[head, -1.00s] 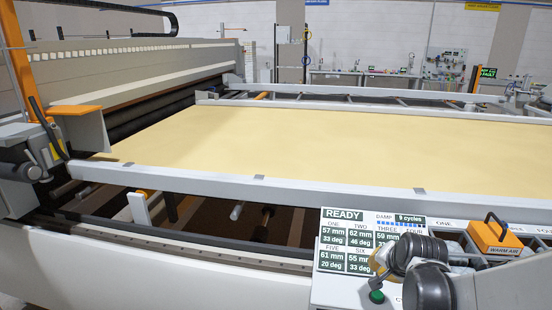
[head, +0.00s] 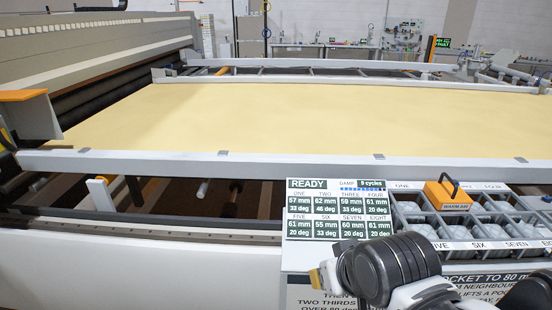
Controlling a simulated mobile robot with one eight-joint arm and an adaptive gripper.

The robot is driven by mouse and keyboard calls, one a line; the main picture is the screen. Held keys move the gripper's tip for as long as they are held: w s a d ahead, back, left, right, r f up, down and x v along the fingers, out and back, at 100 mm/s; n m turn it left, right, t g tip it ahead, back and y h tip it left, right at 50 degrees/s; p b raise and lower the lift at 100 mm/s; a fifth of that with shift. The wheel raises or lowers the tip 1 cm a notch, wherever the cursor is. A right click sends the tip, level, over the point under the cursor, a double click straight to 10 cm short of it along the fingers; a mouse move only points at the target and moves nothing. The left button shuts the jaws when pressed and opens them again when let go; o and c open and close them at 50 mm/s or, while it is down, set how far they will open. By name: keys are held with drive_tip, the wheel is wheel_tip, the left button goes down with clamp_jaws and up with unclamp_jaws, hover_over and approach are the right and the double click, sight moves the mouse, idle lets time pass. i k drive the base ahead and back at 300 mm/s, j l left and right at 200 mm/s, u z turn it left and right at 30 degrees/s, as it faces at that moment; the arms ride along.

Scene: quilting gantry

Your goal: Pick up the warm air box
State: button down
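The warm air box (head: 447,197) is a small orange box with a black handle arched over its top and a "WARM AIR" label on its front. It sits on the top left part of a rack of grey pockets (head: 478,231), beside the display panel. My arm's dark joint and white links show at the bottom, in front of and below the rack, apart from the box. The fingers of my gripper do not show. A small yellow and white piece shows left of the dark joint, and I cannot tell what it is.
A "READY" display panel (head: 338,210) stands left of the rack. Behind it a long white rail (head: 200,162) edges a wide yellow fabric bed (head: 280,120). A signboard with text lies below the rack, partly hidden by my arm. Benches stand along the back wall.

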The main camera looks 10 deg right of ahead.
sight(445, 196)
drive_tip(key=z, duration=1.45)
